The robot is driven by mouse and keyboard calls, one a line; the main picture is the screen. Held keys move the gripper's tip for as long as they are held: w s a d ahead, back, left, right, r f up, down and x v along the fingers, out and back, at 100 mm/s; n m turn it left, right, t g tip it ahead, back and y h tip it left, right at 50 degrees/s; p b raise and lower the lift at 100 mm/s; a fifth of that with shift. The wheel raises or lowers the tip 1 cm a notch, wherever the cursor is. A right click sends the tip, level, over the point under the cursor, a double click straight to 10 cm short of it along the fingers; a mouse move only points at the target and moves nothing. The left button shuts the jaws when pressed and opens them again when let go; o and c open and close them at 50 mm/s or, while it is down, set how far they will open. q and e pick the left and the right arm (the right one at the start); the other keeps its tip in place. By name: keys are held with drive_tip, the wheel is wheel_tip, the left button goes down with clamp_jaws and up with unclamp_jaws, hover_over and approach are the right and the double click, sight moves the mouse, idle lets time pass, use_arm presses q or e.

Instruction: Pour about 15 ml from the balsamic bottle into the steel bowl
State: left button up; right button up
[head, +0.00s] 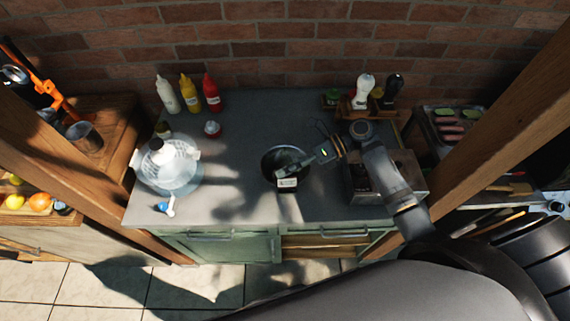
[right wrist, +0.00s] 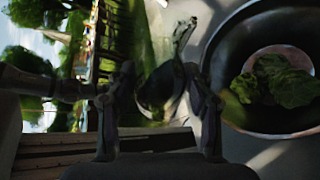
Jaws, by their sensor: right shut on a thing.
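The steel bowl (head: 270,166) stands on the grey counter near its middle. In the right wrist view the bowl (right wrist: 228,105) is at the right, with green leaves (right wrist: 275,82) inside. My right gripper (head: 313,158) is at the bowl's right side. In the wrist view my right gripper (right wrist: 160,88) is shut on a dark, glossy bottle (right wrist: 160,95), which looks tilted beside the bowl. Its label and mouth are not clear, and I cannot tell whether liquid is flowing. A small pale label (head: 287,183) shows at the bowl's front rim. My left gripper is not in view.
A clear bowl with a white colander (head: 168,160) stands at the left of the counter. White, yellow (head: 189,93) and red bottles stand at the back. The counter's front centre is free.

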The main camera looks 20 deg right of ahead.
drive_tip(key=r+n+t+p, duration=0.1)
drive_tip(key=p, duration=0.2)
drive_tip(key=r+n+p, duration=0.1)
drive_tip(key=p, duration=0.2)
drive_tip(key=shift+w+d+t+h, duration=0.1)
drive_tip(key=shift+w+t+h, duration=0.2)
drive_tip(key=shift+t, duration=0.1)
drive_tip(key=shift+s+f+n+t+p, duration=0.35)
drive_tip(key=shift+s+n+t+p, duration=0.1)
drive_tip(key=shift+n+t+p, duration=0.3)
drive_tip(key=shift+s+f+n+t, duration=0.2)
drive_tip(key=shift+n+t, duration=0.15)
drive_tip(key=shift+n, duration=0.1)
drive_tip(key=shift+s+n+t, duration=0.15)
drive_tip(key=shift+n+t, duration=0.25)
drive_tip(key=shift+f+n+t+h+b, duration=0.35)
drive_tip(key=shift+n+t, duration=0.25)
drive_tip(key=shift+n, duration=0.2)
drive_tip(key=shift+s, duration=0.15)
